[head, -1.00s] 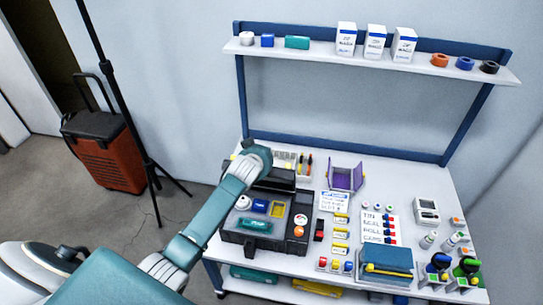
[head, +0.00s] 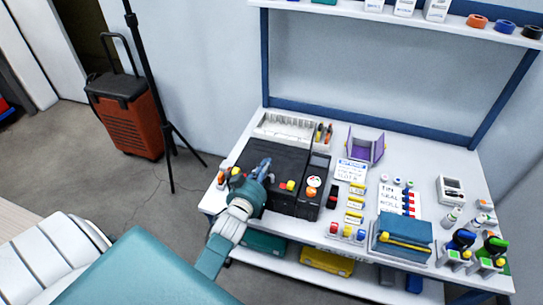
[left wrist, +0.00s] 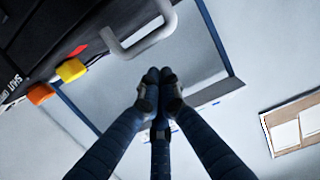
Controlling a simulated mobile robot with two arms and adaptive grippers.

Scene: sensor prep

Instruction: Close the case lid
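The black case (head: 284,160) stands at the left of the workbench. Its lid lies down over the compartment, and the items inside are hidden. I cannot tell whether the lid is fully seated. My left gripper (head: 263,168) is over the front part of the lid; its fingertips look together, with nothing visible between them. In the left wrist view the fingertips (left wrist: 158,76) meet below the case's grey handle (left wrist: 138,35). A yellow latch part (left wrist: 71,70) and an orange one (left wrist: 40,93) show on the case edge there. My right gripper is not in view.
A white rack with tools (head: 285,128) stands behind the case. A purple holder (head: 366,146), a label sheet (head: 397,199) and a blue box (head: 402,236) are to the right. A shelf (head: 400,14) runs above the bench.

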